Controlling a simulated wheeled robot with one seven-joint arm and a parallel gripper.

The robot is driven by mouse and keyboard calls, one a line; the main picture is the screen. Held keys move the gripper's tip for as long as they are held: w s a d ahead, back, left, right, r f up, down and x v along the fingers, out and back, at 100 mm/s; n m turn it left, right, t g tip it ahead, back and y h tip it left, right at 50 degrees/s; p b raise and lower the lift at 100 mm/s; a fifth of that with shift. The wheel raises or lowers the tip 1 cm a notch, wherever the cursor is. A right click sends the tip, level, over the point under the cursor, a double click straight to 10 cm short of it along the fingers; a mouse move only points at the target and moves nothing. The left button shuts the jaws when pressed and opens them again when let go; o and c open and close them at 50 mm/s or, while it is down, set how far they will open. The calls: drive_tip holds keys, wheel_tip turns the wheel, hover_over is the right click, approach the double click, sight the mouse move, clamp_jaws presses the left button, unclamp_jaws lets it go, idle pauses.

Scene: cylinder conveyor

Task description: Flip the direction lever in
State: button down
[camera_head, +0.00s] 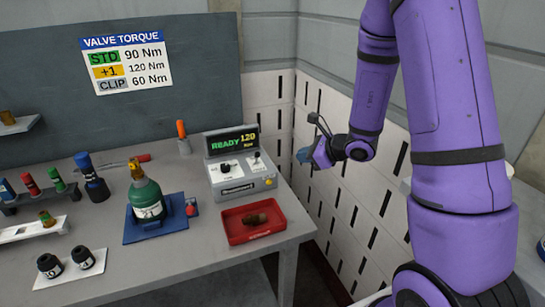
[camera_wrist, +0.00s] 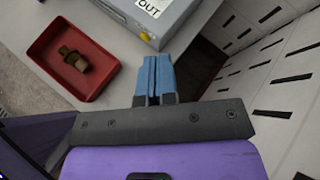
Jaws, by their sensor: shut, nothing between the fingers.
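The grey control box (camera_head: 240,180) stands at the back right of the bench, its display reading READY 120 Nm. A small dark lever (camera_head: 256,158) stands on the right of its panel, and a dark knob (camera_head: 226,168) sits to the left. Which way the lever is set is too small to tell. In the wrist view, the box's corner (camera_wrist: 170,18) shows with an OUT label (camera_wrist: 149,7); the lever is out of that view. My gripper (camera_head: 304,156) is right of the box, apart from it. Its blue fingers (camera_wrist: 154,70) are shut and empty.
A red tray (camera_head: 233,237) holding a brass fitting (camera_wrist: 74,60) lies in front of the box. A green cylinder (camera_head: 146,198) stands on a blue base to the left. A white slotted wall (camera_head: 335,200) is close behind my gripper.

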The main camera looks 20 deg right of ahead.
approach(257, 158)
drive_tip(key=w+f, duration=0.1)
drive_tip(key=a+f, duration=0.1)
drive_tip(key=w+f, duration=0.1)
drive_tip(key=shift+w+a, duration=0.3)
drive_tip(key=shift+w, duration=0.1)
drive_tip(key=shift+w+a, duration=0.5)
drive_tip(key=shift+w, duration=0.05)
